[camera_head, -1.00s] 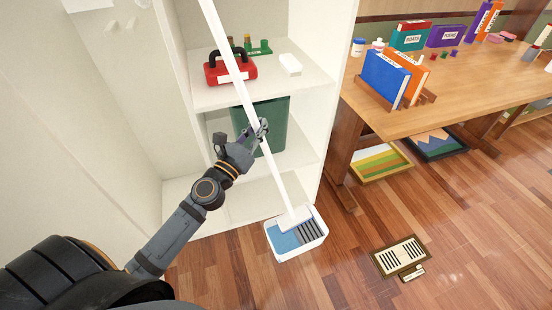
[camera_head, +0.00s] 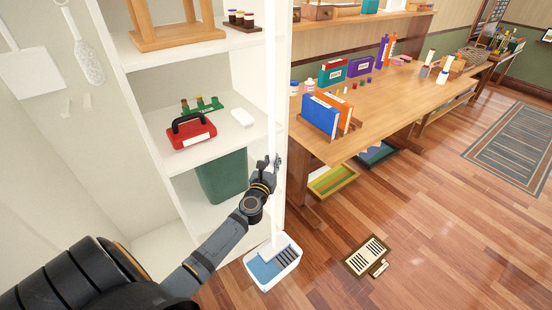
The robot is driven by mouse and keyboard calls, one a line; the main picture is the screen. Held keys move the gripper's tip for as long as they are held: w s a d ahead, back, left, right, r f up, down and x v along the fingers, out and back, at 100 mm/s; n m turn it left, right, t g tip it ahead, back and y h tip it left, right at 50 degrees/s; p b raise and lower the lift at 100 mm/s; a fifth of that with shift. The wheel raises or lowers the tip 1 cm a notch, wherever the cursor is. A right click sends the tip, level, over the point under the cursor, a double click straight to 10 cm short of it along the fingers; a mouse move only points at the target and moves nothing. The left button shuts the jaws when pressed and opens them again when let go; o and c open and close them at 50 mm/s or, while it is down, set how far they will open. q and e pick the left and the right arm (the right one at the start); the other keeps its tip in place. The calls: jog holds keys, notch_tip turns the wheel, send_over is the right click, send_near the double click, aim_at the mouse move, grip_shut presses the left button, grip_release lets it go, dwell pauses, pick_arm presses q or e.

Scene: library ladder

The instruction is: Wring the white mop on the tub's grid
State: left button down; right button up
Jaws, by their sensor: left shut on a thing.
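The white mop has a long white handle (camera_head: 271,80) that stands nearly upright in the picture. My left gripper (camera_head: 275,164) is shut on the handle at about its middle. The flat white mop head (camera_head: 271,250) is at the tub, beside the dark slatted grid (camera_head: 288,257) and over the edge of the blue water (camera_head: 264,270). I cannot tell whether the head touches the grid. The white tub (camera_head: 273,285) stands on the wood floor in front of the shelf. My right gripper is not in view.
A white shelf unit holds a red toolbox (camera_head: 191,133) and a green bin (camera_head: 222,177). A wooden table (camera_head: 390,110) with books stands to the right.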

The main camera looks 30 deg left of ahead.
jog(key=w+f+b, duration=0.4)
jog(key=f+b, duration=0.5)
jog(key=b, duration=0.1)
jog(key=shift+b, duration=0.35)
dwell(0.5)
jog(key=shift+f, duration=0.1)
dwell(0.5)
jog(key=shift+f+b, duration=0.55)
dwell(0.5)
dwell(0.8)
